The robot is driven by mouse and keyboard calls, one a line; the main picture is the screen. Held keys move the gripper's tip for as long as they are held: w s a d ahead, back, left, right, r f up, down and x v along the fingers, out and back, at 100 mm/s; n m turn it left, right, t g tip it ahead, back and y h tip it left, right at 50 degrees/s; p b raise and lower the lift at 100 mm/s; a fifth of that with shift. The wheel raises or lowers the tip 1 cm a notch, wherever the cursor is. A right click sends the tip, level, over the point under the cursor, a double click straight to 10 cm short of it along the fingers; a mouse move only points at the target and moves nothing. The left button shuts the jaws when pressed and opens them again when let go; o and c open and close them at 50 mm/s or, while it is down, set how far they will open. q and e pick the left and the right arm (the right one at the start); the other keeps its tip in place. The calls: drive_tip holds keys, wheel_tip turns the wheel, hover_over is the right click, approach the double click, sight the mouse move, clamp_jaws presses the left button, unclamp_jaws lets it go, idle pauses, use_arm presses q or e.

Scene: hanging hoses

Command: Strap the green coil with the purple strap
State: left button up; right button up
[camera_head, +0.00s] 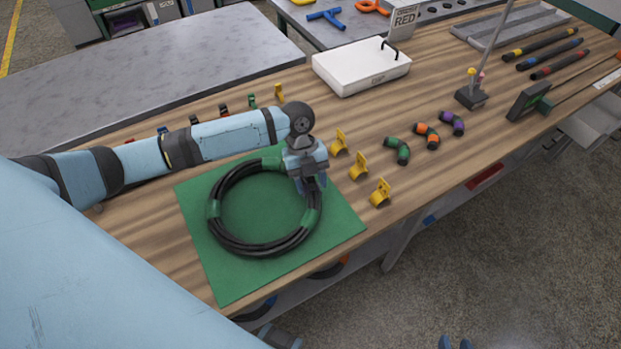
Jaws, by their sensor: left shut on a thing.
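The green coil (231,238), a ring of black hose with green bands, lies flat on a green mat (225,285). My left gripper (312,188) points down at the coil's upper right side and is shut on it; its fingertips partly hide the hose there. A short curved black piece with purple ends (457,118) lies on the table to the right; I cannot tell whether it is the purple strap.
Yellow clips (380,192) stand just right of the mat. Green-ended (402,155) and orange-ended (427,136) curved pieces lie beyond them. Small coloured clips line the back edge. The wood between box and clips is fairly clear.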

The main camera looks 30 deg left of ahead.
use_arm(q)
drive_tip(key=shift+f+b, duration=0.4)
drive_tip(key=shift+f, duration=0.5)
idle(0.5)
drive_tip(key=o, duration=1)
drive_tip(key=v, duration=1.3)
drive_tip(key=shift+a+r, duration=0.1)
drive_tip(key=shift+r, duration=0.25)
drive_tip(key=shift+s, duration=0.15)
